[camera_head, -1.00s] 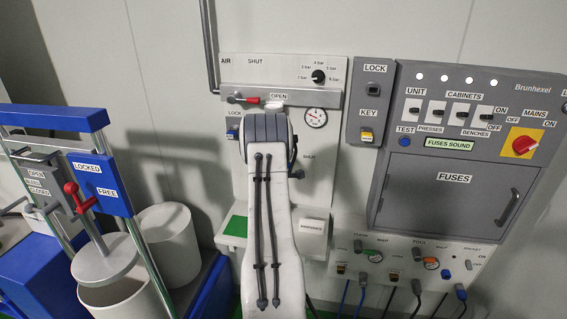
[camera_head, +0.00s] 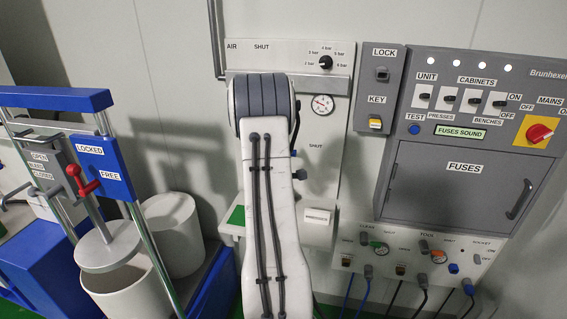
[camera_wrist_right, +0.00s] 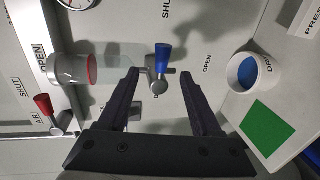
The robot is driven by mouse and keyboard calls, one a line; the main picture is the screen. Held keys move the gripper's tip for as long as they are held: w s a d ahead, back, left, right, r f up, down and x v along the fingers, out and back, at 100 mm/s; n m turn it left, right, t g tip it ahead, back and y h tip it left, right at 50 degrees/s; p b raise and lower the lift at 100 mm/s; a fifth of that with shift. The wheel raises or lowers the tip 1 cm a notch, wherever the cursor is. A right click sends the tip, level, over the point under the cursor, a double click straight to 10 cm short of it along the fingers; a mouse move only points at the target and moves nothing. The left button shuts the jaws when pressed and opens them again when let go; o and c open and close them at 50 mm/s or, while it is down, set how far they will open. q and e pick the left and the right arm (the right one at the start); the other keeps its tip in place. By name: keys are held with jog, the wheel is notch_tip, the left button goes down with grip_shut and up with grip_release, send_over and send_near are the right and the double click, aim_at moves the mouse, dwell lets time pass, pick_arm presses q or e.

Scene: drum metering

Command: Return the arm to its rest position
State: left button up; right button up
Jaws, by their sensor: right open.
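My right arm (camera_head: 268,220) rises through the middle of the head view in front of the air panel (camera_head: 325,135). Its dark joint (camera_head: 262,98) covers part of that panel, and the gripper is hidden behind the arm there. In the right wrist view my right gripper (camera_wrist_right: 160,72) is open, with nothing between its fingers. A small valve with a blue handle (camera_wrist_right: 163,60) shows on the panel ahead of the fingertips, lined up with the gap; I cannot tell how far off it is. My left gripper is not in view.
The wrist view shows a clear bowl (camera_wrist_right: 75,70) at left, a red lever (camera_wrist_right: 45,105), a white ring with blue inside (camera_wrist_right: 250,72) and a green patch (camera_wrist_right: 268,128). In the head view a fuse cabinet (camera_head: 452,180) stands right, and a blue-topped frame (camera_head: 55,98) with white drums (camera_head: 172,235) left.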

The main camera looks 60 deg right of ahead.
jog(key=shift+s+a, duration=0.1)
jog(key=shift+a, duration=0.15)
dwell(0.4)
